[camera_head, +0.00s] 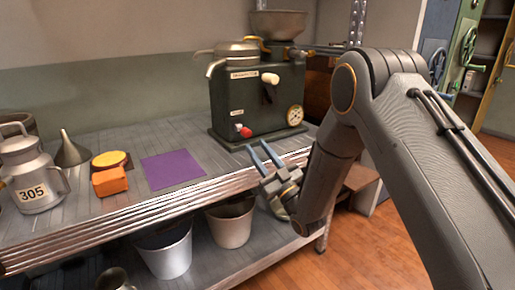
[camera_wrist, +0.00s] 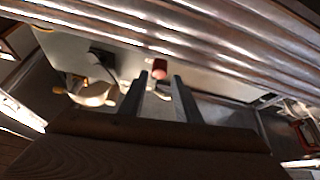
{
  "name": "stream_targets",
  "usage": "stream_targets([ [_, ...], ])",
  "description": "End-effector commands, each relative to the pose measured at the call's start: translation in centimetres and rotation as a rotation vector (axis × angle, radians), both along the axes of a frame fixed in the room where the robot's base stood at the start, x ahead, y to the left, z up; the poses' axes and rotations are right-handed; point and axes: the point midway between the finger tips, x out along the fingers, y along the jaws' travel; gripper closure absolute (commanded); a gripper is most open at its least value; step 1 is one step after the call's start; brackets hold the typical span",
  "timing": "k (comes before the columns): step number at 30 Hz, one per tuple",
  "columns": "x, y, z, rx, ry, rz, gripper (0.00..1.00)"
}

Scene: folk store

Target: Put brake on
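A dark green machine (camera_head: 240,92) stands on the metal counter. On its front a lever with a red knob (camera_head: 244,131) sits low, under a small label (camera_head: 236,113) too small to read. A second lever with a pale knob (camera_head: 270,79) is higher up, and a round gauge (camera_head: 295,115) is at right. My gripper (camera_head: 260,153) is at the counter's front edge, in front of the machine, with its two bluish fingers apart and empty. In the wrist view the gripper (camera_wrist: 156,98) has a red knob (camera_wrist: 159,68) showing beyond and between its fingertips, apparently not touched.
The counter's ridged front edge (camera_head: 120,225) runs below my gripper. Metal buckets (camera_head: 167,252) are on the lower shelf.

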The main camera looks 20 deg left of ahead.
Motion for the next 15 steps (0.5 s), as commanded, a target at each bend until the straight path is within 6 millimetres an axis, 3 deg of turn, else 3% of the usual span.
stream_targets([
  [1, 0.0, 0.0, 0.3, -0.004, 0.003, -0.001, 0.79],
  [5, -0.2, 0.1, 1.9, -0.041, 0.031, -0.006, 1.00],
  [15, -1.5, -0.2, 7.4, -0.247, 0.186, -0.038, 1.00],
])
